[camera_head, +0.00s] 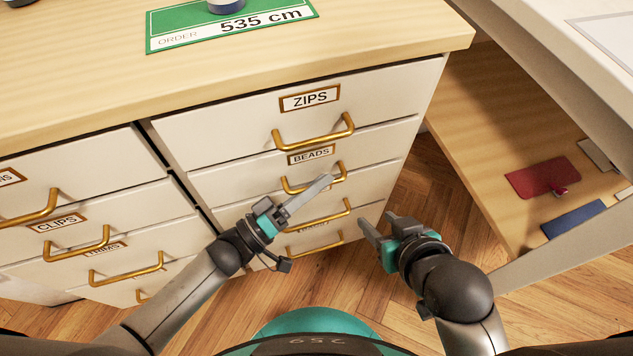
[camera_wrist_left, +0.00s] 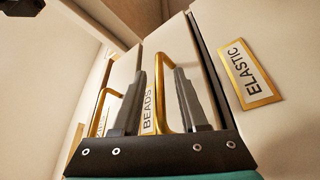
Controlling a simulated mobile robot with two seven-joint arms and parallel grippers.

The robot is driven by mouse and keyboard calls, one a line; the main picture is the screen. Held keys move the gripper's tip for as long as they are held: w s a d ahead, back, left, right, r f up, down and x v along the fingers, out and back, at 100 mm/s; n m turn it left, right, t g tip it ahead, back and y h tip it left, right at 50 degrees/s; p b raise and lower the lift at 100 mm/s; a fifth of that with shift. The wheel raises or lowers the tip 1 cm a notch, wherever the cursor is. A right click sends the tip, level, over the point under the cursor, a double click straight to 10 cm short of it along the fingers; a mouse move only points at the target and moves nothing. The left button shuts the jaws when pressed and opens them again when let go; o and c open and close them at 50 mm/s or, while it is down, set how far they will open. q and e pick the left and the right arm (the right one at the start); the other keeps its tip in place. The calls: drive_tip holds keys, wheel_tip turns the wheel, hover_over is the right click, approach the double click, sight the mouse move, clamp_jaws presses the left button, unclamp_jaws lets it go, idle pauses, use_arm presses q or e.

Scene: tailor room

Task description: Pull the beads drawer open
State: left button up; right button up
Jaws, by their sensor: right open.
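The BEADS drawer (camera_head: 235,178) is the second one down in the right stack, below ZIPS, and its front looks about flush with the others. Its brass handle (camera_head: 343,173) is partly hidden by my left gripper (camera_head: 308,194). The BEADS label (camera_wrist_left: 148,110) shows behind. My right gripper (camera_head: 380,228) is open and empty, right of the stack above the floor.
The ZIPS drawer (camera_head: 220,125) is above, and the ELASTIC label (camera_wrist_left: 248,75) marks a neighbouring drawer. Another drawer stack with CLIPS (camera_head: 57,223) is at left. A wooden shelf (camera_head: 480,110) with red and blue pieces is at right. Wood floor (camera_head: 420,190) lies between.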

use_arm(q)
clamp_jaws()
idle(1.2)
